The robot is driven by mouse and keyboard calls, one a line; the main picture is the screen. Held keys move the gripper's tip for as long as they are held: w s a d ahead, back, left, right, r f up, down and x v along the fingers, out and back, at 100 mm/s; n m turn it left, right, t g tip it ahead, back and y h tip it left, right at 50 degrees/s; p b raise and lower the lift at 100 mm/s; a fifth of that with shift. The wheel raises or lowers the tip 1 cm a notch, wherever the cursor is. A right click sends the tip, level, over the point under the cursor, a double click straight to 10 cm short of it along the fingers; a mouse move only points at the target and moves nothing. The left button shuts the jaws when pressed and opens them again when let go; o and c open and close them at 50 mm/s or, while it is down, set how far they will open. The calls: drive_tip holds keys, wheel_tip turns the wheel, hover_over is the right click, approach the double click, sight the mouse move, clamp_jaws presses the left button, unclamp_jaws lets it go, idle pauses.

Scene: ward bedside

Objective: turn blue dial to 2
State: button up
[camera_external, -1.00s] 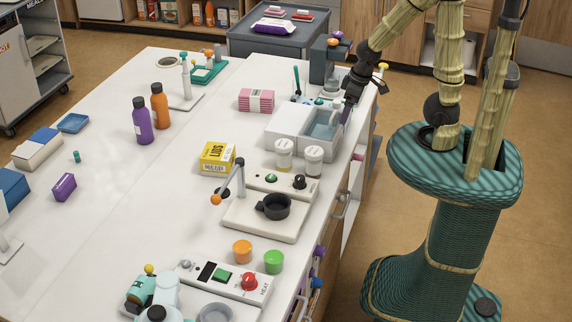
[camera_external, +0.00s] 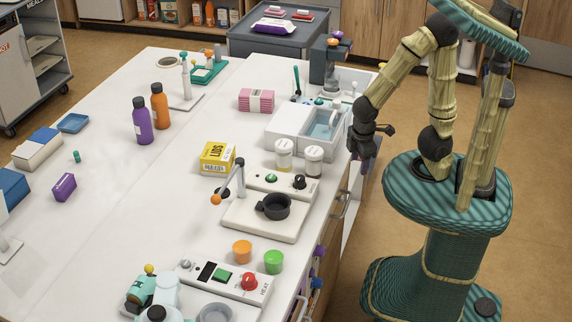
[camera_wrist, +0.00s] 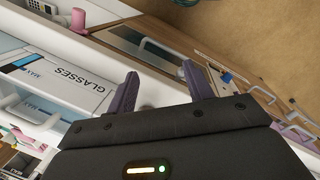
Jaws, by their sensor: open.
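A small blue dial (camera_external: 316,283) sticks out from the front side of the white counter, at the near right end in the external view. A small blue part in the wrist view (camera_wrist: 227,77) may be the same dial; its markings are too small to read. My gripper (camera_wrist: 160,92) is open and empty, with two dark purple fingers apart. In the external view my gripper (camera_external: 365,165) hangs beside the counter's right edge, well behind the blue dial and not touching it.
A purple knob (camera_external: 319,250) sits just above the blue dial. Looped handles (camera_external: 341,206) stick out along the counter front. Open floor (camera_external: 345,290) lies right of the counter.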

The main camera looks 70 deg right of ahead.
sight(317, 283)
drive_tip(key=s+a+f+n+t+h+b, duration=0.2)
drive_tip(key=s+a+f+n+t+b, duration=0.15)
drive_tip(key=f+n+b, duration=0.5)
drive_tip(key=s+a+f+n+t+h+b, duration=0.35)
drive_tip(key=a+f+n+b, duration=0.2)
drive_tip(key=f+b, duration=0.5)
drive_tip(key=s+a+f+n+t+y+b, duration=0.3)
drive_tip(key=s+a+f+n+t+b, duration=0.1)
drive_tip(key=a+n+b, duration=0.4)
drive_tip(key=s+a+f+n+t+y+b, duration=0.4)
drive_tip(key=a+f+n+t+b, duration=0.2)
drive_tip(key=a+f+n+b, duration=0.2)
drive_tip(key=shift+a+f+n+t+b, duration=0.3)
drive_tip(key=shift+a+n+b, duration=0.1)
drive_tip(key=shift+n+b, duration=0.3)
drive_tip(key=shift+w, duration=0.15)
drive_tip(key=w+b, duration=0.7)
drive_tip(key=w, duration=1)
drive_tip(key=shift+w, duration=0.1)
